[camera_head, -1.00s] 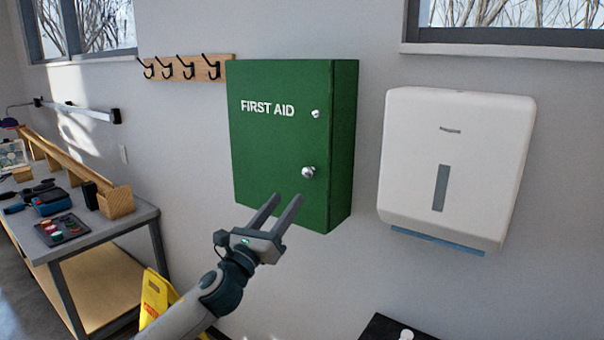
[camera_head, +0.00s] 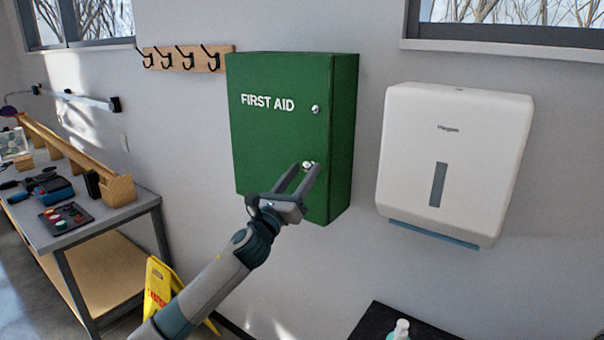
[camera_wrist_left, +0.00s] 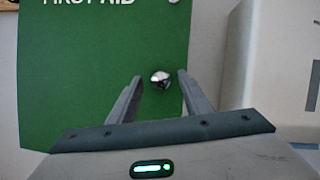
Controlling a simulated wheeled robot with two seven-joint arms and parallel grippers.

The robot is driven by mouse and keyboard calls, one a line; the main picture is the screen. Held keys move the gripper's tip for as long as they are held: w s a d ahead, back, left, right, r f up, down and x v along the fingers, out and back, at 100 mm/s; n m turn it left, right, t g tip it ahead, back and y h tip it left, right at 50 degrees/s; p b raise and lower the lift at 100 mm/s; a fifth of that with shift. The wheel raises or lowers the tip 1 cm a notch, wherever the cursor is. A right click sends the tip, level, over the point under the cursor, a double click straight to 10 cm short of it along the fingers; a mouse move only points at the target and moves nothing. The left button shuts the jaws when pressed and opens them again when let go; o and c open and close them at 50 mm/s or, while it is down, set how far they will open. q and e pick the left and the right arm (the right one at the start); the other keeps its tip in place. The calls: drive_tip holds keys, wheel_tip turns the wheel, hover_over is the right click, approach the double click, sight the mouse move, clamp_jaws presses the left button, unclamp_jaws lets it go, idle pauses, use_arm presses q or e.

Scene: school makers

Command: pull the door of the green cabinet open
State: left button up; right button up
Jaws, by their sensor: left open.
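The green first aid cabinet (camera_head: 275,130) hangs on the wall with its door shut. Its round metal knob (camera_head: 307,165) sits low on the right side of the door. A smaller metal lock (camera_head: 315,109) is above it. My left gripper (camera_head: 306,169) is open, its fingertips at the knob. In the left wrist view the knob (camera_wrist_left: 160,79) shows between the two fingertips (camera_wrist_left: 160,77), nearer the right one. I cannot tell whether either finger touches it. My right gripper is not in view.
A white dispenser (camera_head: 455,165) hangs on the wall to the right of the cabinet. A hook rail (camera_head: 188,60) is at its upper left. A workbench (camera_head: 95,225) with several items stands at the left. A yellow floor sign (camera_head: 158,287) is behind my left arm.

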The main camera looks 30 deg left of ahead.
use_arm(q)
clamp_jaws()
drive_tip(key=shift+s, duration=0.1)
